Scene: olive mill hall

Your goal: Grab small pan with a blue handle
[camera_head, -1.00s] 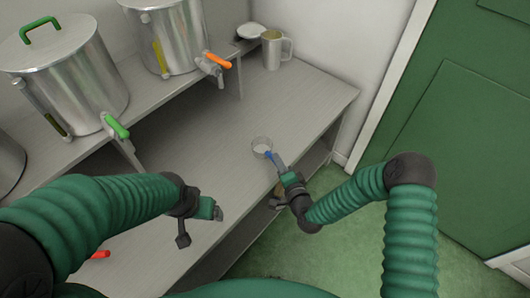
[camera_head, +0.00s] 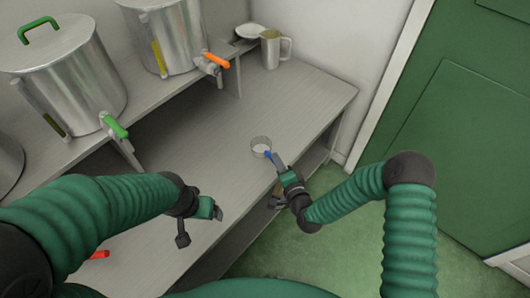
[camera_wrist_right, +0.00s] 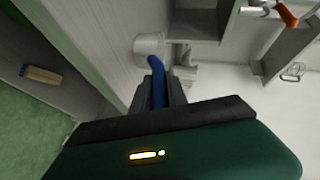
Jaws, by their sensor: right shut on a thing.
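The small pan (camera_head: 261,146) is a little round metal pan with a blue handle (camera_head: 269,155). In the head view it is at the right part of the grey bench, near the front edge. My right gripper (camera_head: 275,160) is shut on the blue handle. In the right wrist view the blue handle (camera_wrist_right: 157,82) runs between the two dark fingers, with the pale pan (camera_wrist_right: 150,45) beyond them. I cannot tell whether the pan touches the bench. My left gripper (camera_head: 217,212) is over the front of the bench, apart from the pan; its jaw opening is not clear.
The grey bench (camera_head: 290,95) is clear around the pan. Large steel vats with a green tap (camera_head: 115,127) and an orange tap (camera_head: 216,60) stand on a raised shelf. A metal jug (camera_head: 271,50) stands at the back. A red handle (camera_head: 100,254) shows at lower left.

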